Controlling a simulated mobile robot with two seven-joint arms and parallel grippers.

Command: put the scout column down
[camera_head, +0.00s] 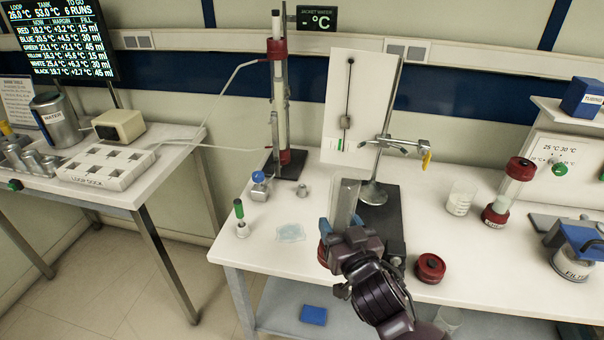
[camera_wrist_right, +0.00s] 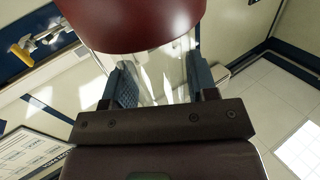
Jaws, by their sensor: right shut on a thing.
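My right gripper (camera_head: 342,232) is shut on a clear column with a dark red end, which I take to be the scout column (camera_head: 345,198). It is held over the front part of the right bench (camera_head: 300,262); whether its lower end touches the bench cannot be told. In the right wrist view, the gripper's blue-grey fingers (camera_wrist_right: 160,85) stand on either side of the column's clear glass, with its large dark red cap (camera_wrist_right: 135,22) beyond them. The gripper and wrist hide part of the column in the head view. My left gripper is not in view.
A clamp stand (camera_head: 374,192) and white board (camera_head: 358,105) stand behind the gripper. A tall red-ended column (camera_head: 281,110) stands farther back. A red cap (camera_head: 431,267) and a beaker (camera_head: 460,198) are to the right. A white holed rack (camera_head: 107,167) is on the left table.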

